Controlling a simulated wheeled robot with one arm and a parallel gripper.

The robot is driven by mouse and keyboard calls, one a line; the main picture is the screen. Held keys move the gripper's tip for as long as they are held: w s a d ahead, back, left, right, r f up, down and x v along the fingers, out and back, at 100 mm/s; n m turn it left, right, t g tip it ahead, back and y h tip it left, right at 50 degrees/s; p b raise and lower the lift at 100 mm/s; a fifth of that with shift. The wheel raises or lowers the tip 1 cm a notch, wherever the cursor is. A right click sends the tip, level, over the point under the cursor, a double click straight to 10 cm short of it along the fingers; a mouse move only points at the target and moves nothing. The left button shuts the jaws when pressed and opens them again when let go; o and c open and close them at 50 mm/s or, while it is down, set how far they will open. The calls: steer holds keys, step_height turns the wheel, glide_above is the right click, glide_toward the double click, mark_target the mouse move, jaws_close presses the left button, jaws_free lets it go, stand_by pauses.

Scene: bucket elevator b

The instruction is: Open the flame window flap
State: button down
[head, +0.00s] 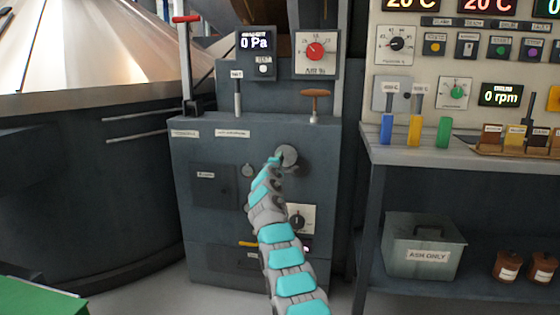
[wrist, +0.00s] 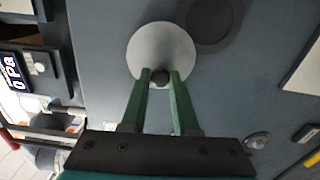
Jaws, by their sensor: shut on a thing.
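The flame window flap appears to be the light grey disc (wrist: 162,48) on the front of the dark grey cabinet. It also shows in the head view (head: 288,154), just beyond the tip of my arm. A dark round patch (wrist: 212,18), perhaps the window, lies beside the disc and is largely uncovered in the wrist view. My gripper (wrist: 160,76) has its two green fingers on either side of a small dark knob (wrist: 159,79) at the disc's edge, shut on it. In the head view my gripper (head: 275,161) hides part of the cabinet front.
The cabinet top carries a red-handled lever (head: 186,60), a pressure display (head: 256,42), a red-knobbed dial (head: 315,52) and a brown T-handle (head: 315,98). A bench (head: 450,150) with coloured handles stands to the right, an ash box (head: 424,246) below it.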

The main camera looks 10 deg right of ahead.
steer(key=c, duration=0.7)
jaws_free()
steer(key=shift+o, duration=0.2)
steer(key=shift+f+b, duration=0.1)
steer(key=shift+b, duration=0.2)
steer(key=b+v, duration=0.6)
steer(key=v, duration=0.1)
steer(key=shift+s, duration=0.35)
